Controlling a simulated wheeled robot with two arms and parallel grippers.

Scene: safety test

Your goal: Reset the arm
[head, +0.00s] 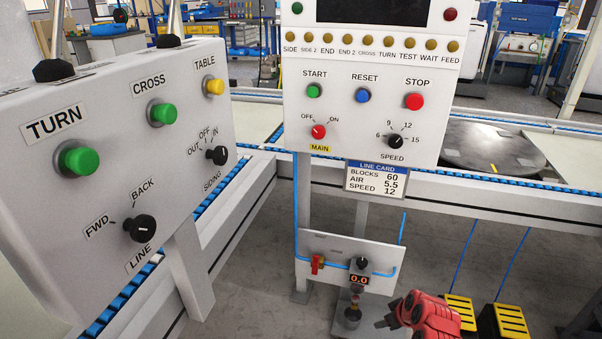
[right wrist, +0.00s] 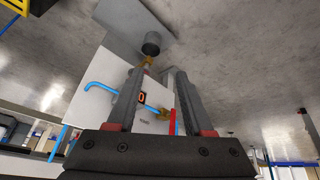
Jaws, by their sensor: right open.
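My right gripper (head: 384,322) is low at the bottom of the head view, in front of the small white air panel (head: 325,250). In the right wrist view its two grey fingers (right wrist: 160,80) are apart with nothing seen held between them. The air panel carries a red valve handle (head: 317,264), a black knob (head: 362,263), blue pipe and a display (head: 359,280) reading 0.0. Above it, the control panel (head: 365,75) has a green START (head: 314,91), blue RESET (head: 362,95) and red STOP button (head: 414,101). My left gripper is not in view.
A line card (head: 375,179) hangs under the control panel. A tilted box (head: 110,180) with TURN, CROSS and TABLE buttons fills the left. A round turntable (head: 490,147) lies right. Yellow-and-black pedals (head: 460,312) stand on the floor near my right arm.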

